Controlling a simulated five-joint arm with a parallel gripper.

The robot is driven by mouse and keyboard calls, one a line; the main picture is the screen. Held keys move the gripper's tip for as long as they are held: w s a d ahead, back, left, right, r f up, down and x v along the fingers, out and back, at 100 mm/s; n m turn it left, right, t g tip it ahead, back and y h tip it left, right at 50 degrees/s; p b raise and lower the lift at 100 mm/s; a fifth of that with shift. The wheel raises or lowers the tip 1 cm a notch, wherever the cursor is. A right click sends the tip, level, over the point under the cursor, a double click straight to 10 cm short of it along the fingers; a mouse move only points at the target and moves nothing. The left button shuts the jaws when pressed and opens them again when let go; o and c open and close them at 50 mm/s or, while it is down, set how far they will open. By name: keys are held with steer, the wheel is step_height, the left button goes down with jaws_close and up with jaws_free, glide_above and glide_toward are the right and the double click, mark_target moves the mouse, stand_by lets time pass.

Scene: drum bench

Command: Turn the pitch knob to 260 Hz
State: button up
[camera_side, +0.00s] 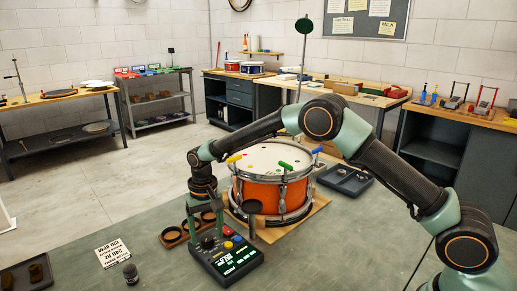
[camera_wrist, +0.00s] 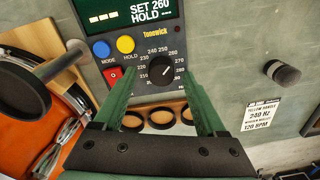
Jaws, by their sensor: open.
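The tuner box (camera_side: 228,258) stands on the bench in the side view, in front of the drum. In the wrist view its black pitch knob (camera_wrist: 162,70) sits in a ring of numbers, its white mark pointing up and right; the exact number is unclear. The tuner's display (camera_wrist: 133,14) reads SET 260 and HOLD, with dashes at left. My gripper (camera_wrist: 160,80) is open, green fingers on either side of the knob with gaps between. In the side view my gripper (camera_side: 207,222) is over the tuner; contact with the knob cannot be told.
A blue button (camera_wrist: 102,49), a yellow button (camera_wrist: 125,45) and a red switch (camera_wrist: 113,75) lie near the knob. A round black pad on a post (camera_wrist: 22,92) stands close at left. The orange drum (camera_side: 262,190) is behind. A printed card (camera_side: 113,253) and small dark cylinder (camera_side: 130,273) lie left.

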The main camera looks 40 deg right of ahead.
step_height(320, 180, up, 11)
steer(key=shift+s, duration=0.15)
steer(key=shift+d+r, duration=0.1)
steer(key=shift+r, duration=0.05)
step_height(320, 180, up, 6)
steer(key=t, duration=0.1)
glide_above(209, 238)
steer(key=s+d, duration=0.3)
steer(key=d, duration=0.1)
steer(key=s+d+r+n+t, duration=0.1)
steer(key=s+d+r+t, duration=0.1)
steer(key=s+d+r, duration=0.45)
steer(key=s+d+f+n+t, duration=0.1)
steer(key=s, duration=0.6)
steer(key=s+d+f+n+t, duration=0.1)
steer(key=s+f, duration=0.1)
steer(key=s, duration=0.5)
steer(key=shift+d+f, duration=0.15)
steer(key=shift+f, duration=0.15)
